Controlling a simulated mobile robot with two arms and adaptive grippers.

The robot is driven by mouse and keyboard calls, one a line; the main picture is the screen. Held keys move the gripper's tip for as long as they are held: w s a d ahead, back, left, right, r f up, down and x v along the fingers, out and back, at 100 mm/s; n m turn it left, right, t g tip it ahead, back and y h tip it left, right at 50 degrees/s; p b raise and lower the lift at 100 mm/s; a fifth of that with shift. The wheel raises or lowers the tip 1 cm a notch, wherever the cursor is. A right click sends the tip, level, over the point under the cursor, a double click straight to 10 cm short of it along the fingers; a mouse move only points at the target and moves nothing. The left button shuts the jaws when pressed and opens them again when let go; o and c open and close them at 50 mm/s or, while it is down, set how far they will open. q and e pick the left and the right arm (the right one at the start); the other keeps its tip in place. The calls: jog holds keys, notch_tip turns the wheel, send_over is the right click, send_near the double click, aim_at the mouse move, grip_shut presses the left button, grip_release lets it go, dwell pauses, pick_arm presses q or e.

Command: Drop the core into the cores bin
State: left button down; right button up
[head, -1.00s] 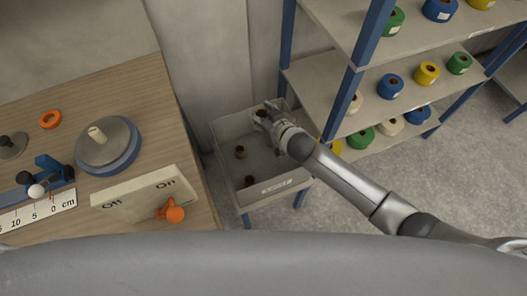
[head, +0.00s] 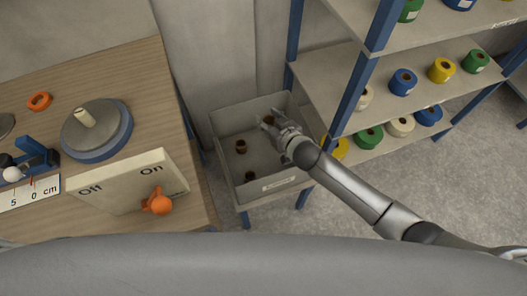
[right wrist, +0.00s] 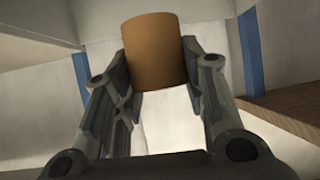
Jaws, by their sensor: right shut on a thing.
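My right gripper (head: 275,124) is over the right part of the cores bin (head: 217,151), a pale open tray with a white label on its front. It is shut on a brown core (head: 268,119), mostly hidden by the fingers in the head view. In the right wrist view the core (right wrist: 153,50) shows as a plain brown cylinder between the two fingers. Two other brown cores, one at the left (head: 241,146) and one nearer the front (head: 250,176), lie in the bin. The left gripper does not show.
A blue-framed shelf (head: 402,65) with several coloured tape rolls stands close to the right of the bin. The wooden bench (head: 130,60) on the left carries a grey disc (head: 92,130) and an Off/On box (head: 110,186) with an orange knob (head: 158,203).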

jog(key=o, duration=0.9)
jog(key=shift+c, duration=0.2)
jog(key=v, duration=1.2)
jog(key=shift+f, duration=0.1)
jog(key=shift+s, duration=0.1)
